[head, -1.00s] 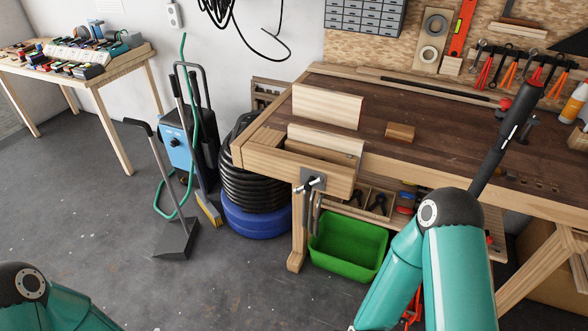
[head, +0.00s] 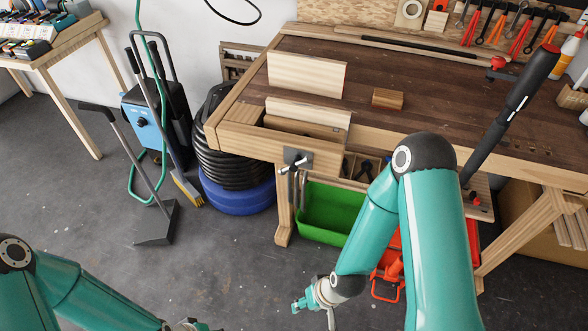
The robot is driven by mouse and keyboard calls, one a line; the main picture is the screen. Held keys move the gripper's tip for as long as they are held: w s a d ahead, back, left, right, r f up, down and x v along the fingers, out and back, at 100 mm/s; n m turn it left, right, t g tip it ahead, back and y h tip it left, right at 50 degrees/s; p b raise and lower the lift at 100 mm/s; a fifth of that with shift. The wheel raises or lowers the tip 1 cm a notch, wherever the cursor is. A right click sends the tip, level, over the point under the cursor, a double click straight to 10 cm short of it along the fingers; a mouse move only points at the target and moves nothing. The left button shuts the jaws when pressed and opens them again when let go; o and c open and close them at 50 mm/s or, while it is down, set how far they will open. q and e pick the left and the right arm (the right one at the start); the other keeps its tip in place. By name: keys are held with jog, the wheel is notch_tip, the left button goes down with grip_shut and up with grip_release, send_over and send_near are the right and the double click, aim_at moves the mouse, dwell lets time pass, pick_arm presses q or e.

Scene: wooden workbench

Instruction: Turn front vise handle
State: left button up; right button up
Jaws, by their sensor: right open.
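The front vise (head: 245,144) is a wooden jaw at the left front of the workbench, with a grey metal plate. Its metal handle (head: 296,163) sticks out from that plate. Grey bars hang down just below it. My right gripper (head: 316,305) is low in the picture, below and slightly right of the handle and well apart from it. It is open and empty, pointing down and left, partly cut by the bottom edge. My left arm comes in at the lower left; its wrist meets the bottom edge and its gripper is out of view.
A wooden board (head: 306,74) stands upright on the workbench (head: 420,95), near a small wood block (head: 387,98). A green bin (head: 331,210) sits under the bench. A blue drum (head: 238,196), a dustpan (head: 157,224) and a blue machine stand left. The floor in front is clear.

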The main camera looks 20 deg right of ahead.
jog(key=w+f+n+t+h+b, duration=0.1)
jog(key=w+n+t+h+b, duration=0.25)
jog(key=w, duration=0.75)
jog(key=n+t+h+b, duration=0.7)
jog(key=n+t+h, duration=0.3)
jog(key=n, duration=0.5)
send_near(293, 170)
jog(key=x, duration=1)
jog(key=shift+w, duration=0.2)
grip_shut()
jog(key=shift+d, duration=0.25)
jog(key=shift+a+f, duration=0.1)
jog(key=shift+a, duration=0.1)
